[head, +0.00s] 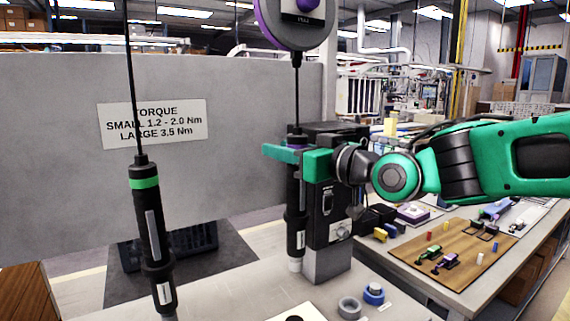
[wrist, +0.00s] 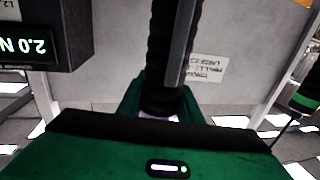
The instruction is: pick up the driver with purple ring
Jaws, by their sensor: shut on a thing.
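The driver with the purple ring (head: 296,225) hangs upright on a cable from a round balancer (head: 293,20) with a purple edge. My gripper (head: 290,152) is shut on its upper part, near the purple ring, which is partly covered by the fingers. In the wrist view the driver's dark body (wrist: 172,45) stands between my green fingers. The driver with the green ring (head: 152,235) hangs on another cable at the left, apart from my gripper; part of it shows at the right of the wrist view (wrist: 305,92).
A grey panel with a torque sign (head: 152,123) stands behind the drivers. A dark box (head: 328,212) stands close beside the held driver, to its right. A wooden board (head: 452,252) with small parts lies on the right bench.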

